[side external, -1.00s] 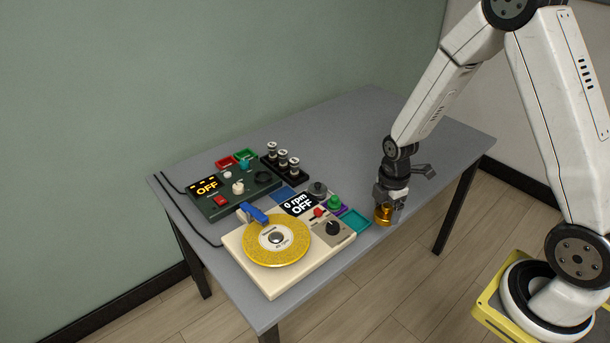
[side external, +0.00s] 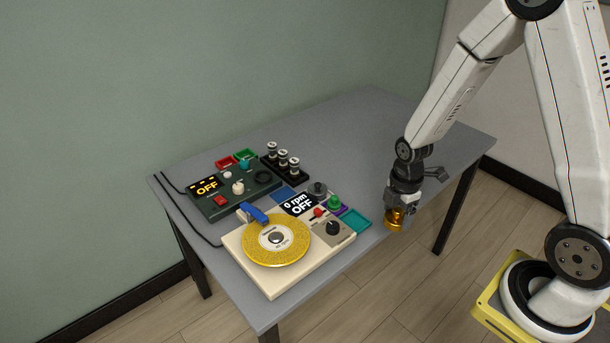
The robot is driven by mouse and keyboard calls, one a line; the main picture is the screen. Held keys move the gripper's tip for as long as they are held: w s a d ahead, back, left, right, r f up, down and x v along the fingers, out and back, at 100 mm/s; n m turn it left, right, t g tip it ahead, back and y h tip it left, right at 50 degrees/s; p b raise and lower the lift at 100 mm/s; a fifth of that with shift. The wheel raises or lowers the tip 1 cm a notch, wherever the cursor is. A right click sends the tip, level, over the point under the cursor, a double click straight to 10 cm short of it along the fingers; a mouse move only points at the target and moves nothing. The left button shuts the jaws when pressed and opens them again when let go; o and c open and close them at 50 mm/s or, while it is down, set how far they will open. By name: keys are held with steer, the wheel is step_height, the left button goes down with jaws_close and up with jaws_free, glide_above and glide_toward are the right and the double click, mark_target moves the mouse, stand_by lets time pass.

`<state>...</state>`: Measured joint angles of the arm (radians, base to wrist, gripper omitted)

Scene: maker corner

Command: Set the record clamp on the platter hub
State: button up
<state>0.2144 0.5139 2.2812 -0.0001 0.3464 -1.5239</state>
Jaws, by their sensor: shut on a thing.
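My gripper (side external: 398,211) is shut on a small gold cylinder (side external: 394,220), which looks like the record clamp. It holds the clamp upright beyond the right side of the turntable, by the table's front edge. The cream turntable (side external: 292,275) stands at the front left of the table. A yellow record (side external: 262,251) lies on its platter, with a pale label and a dark hub (side external: 276,237) at the middle. The hub is bare on top. The gripper is well apart from the hub, to its right.
A blue tonearm-like part (side external: 254,214) sits at the record's back edge. A dark green control box (side external: 232,195) stands behind.

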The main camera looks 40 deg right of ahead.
steer(key=shift+w, duration=0.15)
steer(key=w+a+f+n, duration=0.2)
steer(key=w+a, duration=0.5)
steer(key=w, duration=0.5)
steer(key=n, duration=0.2)
glide_above(276, 236)
steer(key=shift+f, duration=0.65)
steer(key=shift+f, duration=0.2)
steer(key=shift+f, duration=1.65)
steer(key=shift+f, duration=0.5)
stand_by(0.7)
